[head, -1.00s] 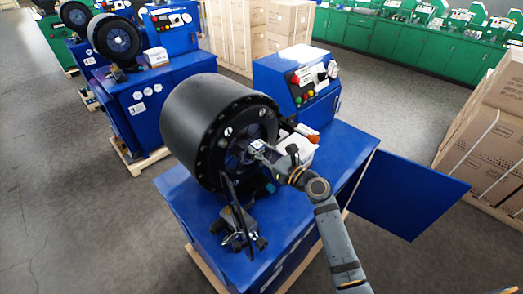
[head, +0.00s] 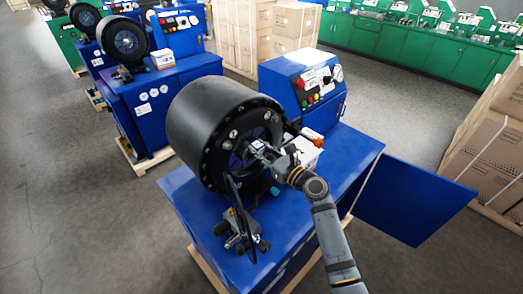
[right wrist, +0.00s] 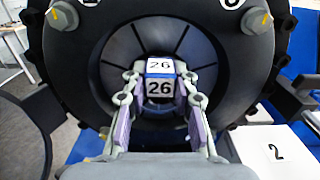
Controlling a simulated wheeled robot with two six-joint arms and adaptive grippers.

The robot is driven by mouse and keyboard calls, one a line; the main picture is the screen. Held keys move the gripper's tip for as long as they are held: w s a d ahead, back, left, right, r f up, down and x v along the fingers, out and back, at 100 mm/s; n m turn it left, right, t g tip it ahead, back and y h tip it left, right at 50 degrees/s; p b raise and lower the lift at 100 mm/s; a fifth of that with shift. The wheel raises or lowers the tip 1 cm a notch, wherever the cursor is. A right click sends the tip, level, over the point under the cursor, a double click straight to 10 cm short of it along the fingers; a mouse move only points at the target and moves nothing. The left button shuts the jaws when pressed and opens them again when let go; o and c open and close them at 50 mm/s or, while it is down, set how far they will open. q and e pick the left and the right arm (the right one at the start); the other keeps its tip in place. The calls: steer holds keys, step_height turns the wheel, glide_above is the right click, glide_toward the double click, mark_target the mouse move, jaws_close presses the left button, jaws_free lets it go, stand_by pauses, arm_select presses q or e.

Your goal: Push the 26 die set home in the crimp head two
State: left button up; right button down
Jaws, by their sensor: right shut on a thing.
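The crimp head (head: 215,125) is a big black drum on the blue machine bench. Its round opening with wedge-shaped segments faces me in the right wrist view (right wrist: 122,45). The die set (right wrist: 159,88) carries white labels reading 26 and sits in front of the opening's centre, in line with it. How deep it reaches in is hard to tell. My right gripper (right wrist: 160,80) is shut on the die set, one finger on each side; in the head view the right gripper (head: 262,150) is at the drum's face. My left gripper is not in view.
A white box (right wrist: 275,150) marked 2 is right of the opening. A control box (head: 305,85) stands behind, and a blue door panel (head: 415,195) sticks out right.

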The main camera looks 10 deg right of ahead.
steer(key=shift+r+x, duration=0.15)
steer(key=shift+x, duration=0.5)
steer(key=shift+r+x, duration=0.15)
steer(key=shift+x, duration=0.45)
steer(key=c, duration=1.4)
jaws_free()
steer(key=shift+c, duration=0.2)
steer(key=o, duration=0.4)
steer(key=shift+s, duration=0.1)
steer(key=shift+o, duration=0.3)
steer(key=shift+s+f, duration=0.1)
steer(key=shift+f, duration=0.35)
steer(key=v, duration=1.2)
steer(key=shift+r, duration=0.2)
